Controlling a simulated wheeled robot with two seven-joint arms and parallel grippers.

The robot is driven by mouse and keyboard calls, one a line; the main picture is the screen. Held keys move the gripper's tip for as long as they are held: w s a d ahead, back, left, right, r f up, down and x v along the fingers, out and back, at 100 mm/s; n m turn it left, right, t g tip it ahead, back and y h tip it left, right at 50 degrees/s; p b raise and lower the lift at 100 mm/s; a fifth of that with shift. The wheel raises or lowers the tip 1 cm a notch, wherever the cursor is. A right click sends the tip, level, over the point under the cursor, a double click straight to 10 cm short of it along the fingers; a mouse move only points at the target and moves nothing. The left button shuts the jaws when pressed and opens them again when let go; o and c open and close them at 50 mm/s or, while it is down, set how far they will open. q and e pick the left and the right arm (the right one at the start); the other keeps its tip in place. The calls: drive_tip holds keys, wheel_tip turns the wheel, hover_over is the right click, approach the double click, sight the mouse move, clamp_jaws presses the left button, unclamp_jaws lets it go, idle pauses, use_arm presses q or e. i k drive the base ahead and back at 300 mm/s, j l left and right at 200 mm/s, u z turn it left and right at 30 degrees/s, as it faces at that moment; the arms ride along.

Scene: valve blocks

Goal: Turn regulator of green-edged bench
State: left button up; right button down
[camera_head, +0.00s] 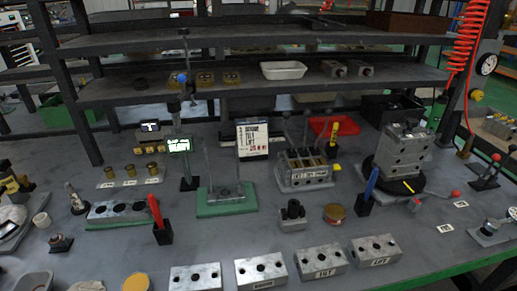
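The bench (345,220) has a dark grey top and a green front edge (440,274) that shows at the lower right. A round dial gauge (487,64) with a dark rim is on the post at the bench's right side. A yellow knob (476,95) sits just below and left of it. These look like the regulator, but I cannot tell for certain which part turns. A red coiled hose (466,40) hangs beside the gauge. Neither of my grippers shows in the head view, so nothing of mine is seen touching the gauge or the knob.
Several metal valve blocks (321,261) line the front. A larger block (404,150) stands on a black round base, with red-knobbed levers to its right. A blue handle (371,182) and a red handle (155,211) stand upright. Shelves (260,89) cross the back.

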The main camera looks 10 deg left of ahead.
sight(477, 95)
drive_tip(key=i+l+u, duration=0.15)
drive_tip(key=l+u, duration=0.25)
drive_tip(key=l, duration=0.7)
drive_tip(key=l+u, duration=0.35)
drive_tip(key=l, duration=0.75)
drive_tip(key=k+l+u, duration=0.1)
drive_tip(key=l+u, duration=0.3)
drive_tip(key=l, duration=0.7)
